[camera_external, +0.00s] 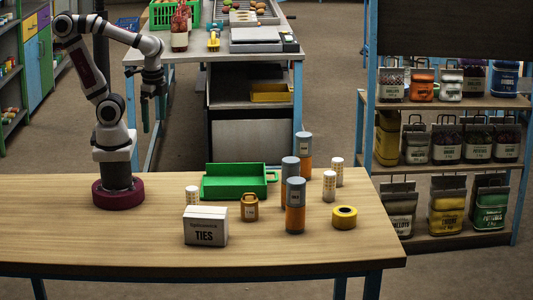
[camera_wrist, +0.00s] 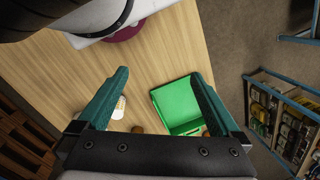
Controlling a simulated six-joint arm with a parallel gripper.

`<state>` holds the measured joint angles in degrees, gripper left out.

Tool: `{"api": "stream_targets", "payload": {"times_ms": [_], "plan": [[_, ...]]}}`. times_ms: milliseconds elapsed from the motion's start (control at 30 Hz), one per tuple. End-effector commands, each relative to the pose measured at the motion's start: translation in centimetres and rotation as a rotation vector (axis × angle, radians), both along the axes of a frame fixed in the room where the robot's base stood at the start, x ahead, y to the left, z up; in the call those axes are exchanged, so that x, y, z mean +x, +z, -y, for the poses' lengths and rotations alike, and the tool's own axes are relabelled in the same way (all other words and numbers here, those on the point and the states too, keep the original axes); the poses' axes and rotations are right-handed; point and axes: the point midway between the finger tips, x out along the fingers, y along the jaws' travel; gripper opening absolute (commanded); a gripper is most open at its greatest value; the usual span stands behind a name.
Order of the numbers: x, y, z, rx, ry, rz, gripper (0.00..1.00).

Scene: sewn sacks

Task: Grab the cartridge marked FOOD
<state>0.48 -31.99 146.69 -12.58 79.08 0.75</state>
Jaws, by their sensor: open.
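Several tall grey-and-orange cylinders stand upright on the wooden table in the external view: one at the back (camera_external: 304,153), one in the middle (camera_external: 290,170) and one in front (camera_external: 295,206). Their labels are too small to read, so I cannot tell which is marked FOOD. My gripper (camera_external: 153,118) hangs high above the table, left of the cylinders and far from them. In the wrist view my gripper (camera_wrist: 157,98) is open, with nothing between its green fingertips but table and part of the tray. No grey-and-orange cylinder is clearly visible there.
A green tray (camera_external: 232,194) lies left of the cylinders; it also shows in the wrist view (camera_wrist: 170,101). The table's left part is clear.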

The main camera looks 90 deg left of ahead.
Motion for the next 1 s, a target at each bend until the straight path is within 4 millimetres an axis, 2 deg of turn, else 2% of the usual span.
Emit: {"api": "stream_targets", "payload": {"times_ms": [567, 667, 767, 867, 900, 1000], "plan": [[0.0, 0.0, 0.0, 0.000, 0.000, 0.000, 0.99], [0.9, -0.3, 0.4, -0.013, 0.005, 0.018, 0.99], [6.0, -1.8, 2.6, -0.087, 0.029, 0.124, 0.99], [14.3, -4.2, 6.0, -0.193, 0.076, 0.322, 0.99], [17.7, -5.2, 7.3, -0.233, 0.097, 0.410, 0.99], [25.2, -7.5, 9.9, -0.315, 0.156, 0.636, 0.99]]}}
